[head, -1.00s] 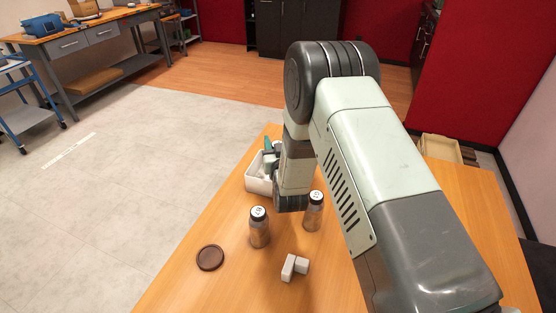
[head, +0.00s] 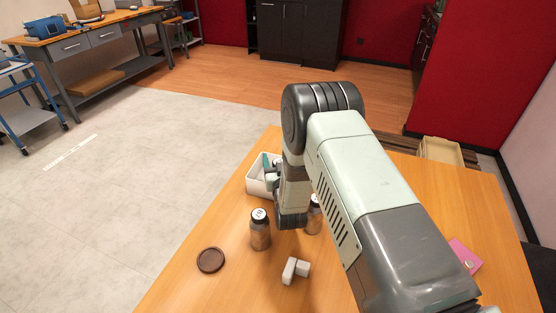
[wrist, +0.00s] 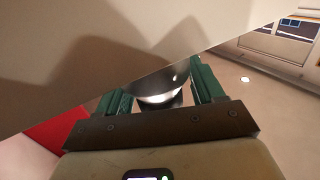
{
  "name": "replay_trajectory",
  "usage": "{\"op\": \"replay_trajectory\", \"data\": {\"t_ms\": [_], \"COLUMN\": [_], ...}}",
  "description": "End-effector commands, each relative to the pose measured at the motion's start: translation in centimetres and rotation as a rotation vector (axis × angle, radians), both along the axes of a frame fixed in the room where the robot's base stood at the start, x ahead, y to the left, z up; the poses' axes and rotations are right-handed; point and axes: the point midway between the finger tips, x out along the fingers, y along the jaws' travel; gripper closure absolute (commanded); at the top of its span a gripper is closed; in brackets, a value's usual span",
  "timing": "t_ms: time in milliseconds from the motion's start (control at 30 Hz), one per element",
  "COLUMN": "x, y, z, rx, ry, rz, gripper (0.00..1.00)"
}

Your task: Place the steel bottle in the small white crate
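The small white crate (head: 253,187) stands at the far left edge of the wooden table, partly hidden behind my arm. My gripper (head: 268,164) is at the crate, with a green finger showing above its opening. In the wrist view, the two green fingers of my gripper (wrist: 162,92) close around a shiny, rounded metal thing, the steel bottle (wrist: 158,88). Only part of the bottle shows there, and my arm hides it in the head view. A large pale surface fills the upper left of the wrist view; I cannot tell for sure whether it is the crate wall.
A dark-capped jar (head: 260,232) stands nearer than the crate, and a second jar (head: 314,217) is partly behind my arm. A brown disc (head: 210,260) and pale grey blocks (head: 295,269) lie in front. A pink item (head: 465,256) lies at the right.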

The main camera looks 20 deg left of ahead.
Motion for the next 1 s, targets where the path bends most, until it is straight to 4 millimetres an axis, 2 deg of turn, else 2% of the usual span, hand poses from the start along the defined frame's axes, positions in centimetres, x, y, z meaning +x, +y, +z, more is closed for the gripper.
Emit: {"op": "replay_trajectory", "data": {"t_ms": [367,567,800,1000], "x": [-0.1,-2.8,-7.4,-9.8], "y": [0.0,-1.6,-4.2,-5.6], "z": [0.4,0.2,0.2,0.2], "rx": [0.0,-0.002,-0.002,-0.001], "ry": [0.0,0.004,0.004,0.002], "rz": [0.0,0.0,0.0,0.0], "gripper": [0.29,0.29,0.29,0.29]}}
